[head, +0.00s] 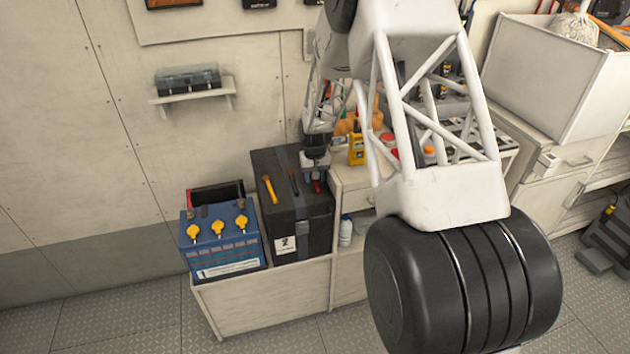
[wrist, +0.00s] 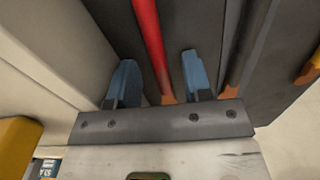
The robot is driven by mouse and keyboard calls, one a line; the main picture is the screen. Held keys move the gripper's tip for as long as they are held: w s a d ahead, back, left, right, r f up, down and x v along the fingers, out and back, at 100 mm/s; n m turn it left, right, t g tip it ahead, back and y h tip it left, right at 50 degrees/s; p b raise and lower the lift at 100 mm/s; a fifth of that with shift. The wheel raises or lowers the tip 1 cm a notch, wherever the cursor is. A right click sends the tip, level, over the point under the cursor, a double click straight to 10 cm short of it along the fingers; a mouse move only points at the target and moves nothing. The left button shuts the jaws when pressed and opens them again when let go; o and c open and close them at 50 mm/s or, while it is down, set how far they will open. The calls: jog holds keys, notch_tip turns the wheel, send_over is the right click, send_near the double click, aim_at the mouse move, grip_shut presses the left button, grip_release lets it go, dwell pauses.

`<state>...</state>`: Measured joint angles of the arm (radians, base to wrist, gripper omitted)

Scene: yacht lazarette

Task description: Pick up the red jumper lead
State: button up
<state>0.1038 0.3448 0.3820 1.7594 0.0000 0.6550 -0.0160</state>
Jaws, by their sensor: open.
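The red jumper lead (wrist: 148,35) shows in the wrist view as a red rod with a copper-orange end, lying on a dark surface. In the head view a small bit of red (head: 317,187) shows just under my gripper (head: 315,168), on top of the black box (head: 292,218). In the wrist view my gripper (wrist: 157,78) is open, with one blue fingertip on each side of the lead. Gaps show between the lead and both fingertips. My gripper hides most of the lead in the head view.
A dark lead (wrist: 247,45) lies right of the fingers in the wrist view. A yellow-orange tool (head: 269,189) lies on the box top. A blue battery (head: 222,245) stands left of the box. A yellow bottle (head: 356,150) stands to the right.

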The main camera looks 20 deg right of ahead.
jog(key=shift+c, duration=0.4)
grip_shut()
jog(key=shift+r, duration=0.1)
jog(key=shift+r, duration=1.65)
jog(key=s+a+r, duration=0.1)
jog(key=s, duration=1.5)
jog(key=shift+a+r, duration=0.25)
jog(key=shift+a, duration=0.05)
